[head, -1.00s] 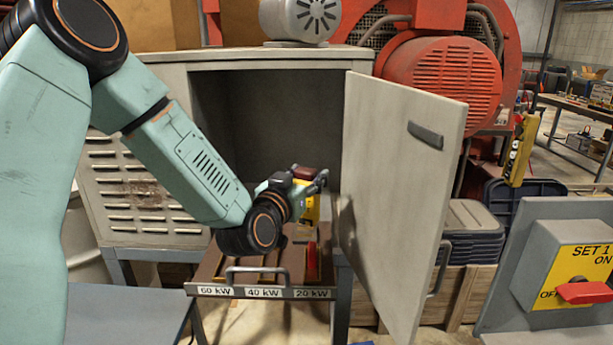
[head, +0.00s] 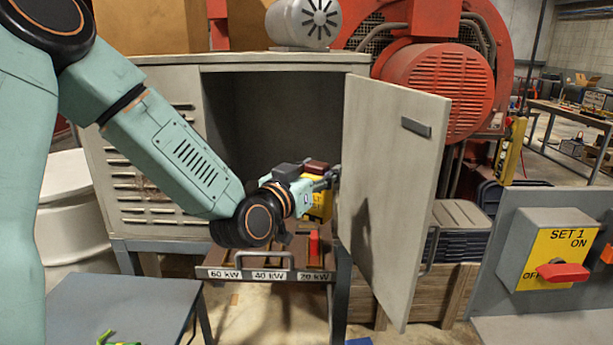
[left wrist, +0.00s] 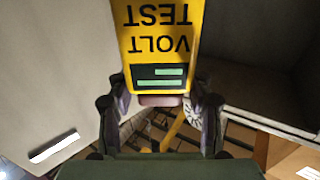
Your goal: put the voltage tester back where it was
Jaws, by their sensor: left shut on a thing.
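The yellow voltage tester (left wrist: 160,35), marked VOLT TEST, is between the fingers of my left gripper (left wrist: 160,115) in the left wrist view. Its lettering appears upside down there, and a dark display with green bars faces the camera. In the head view my left gripper (head: 328,178) is shut on the tester (head: 319,203), in front of the open cabinet and near its door. The arm and gripper hide part of the tester. My right gripper is out of view.
The grey cabinet (head: 240,62) stands with its door (head: 392,200) swung open at the right. Below is a tray marked 60, 40 and 20 kW (head: 265,274), with a red handle (head: 314,245). A switch box (head: 550,250) stands at the right, a grey table (head: 115,305) at lower left.

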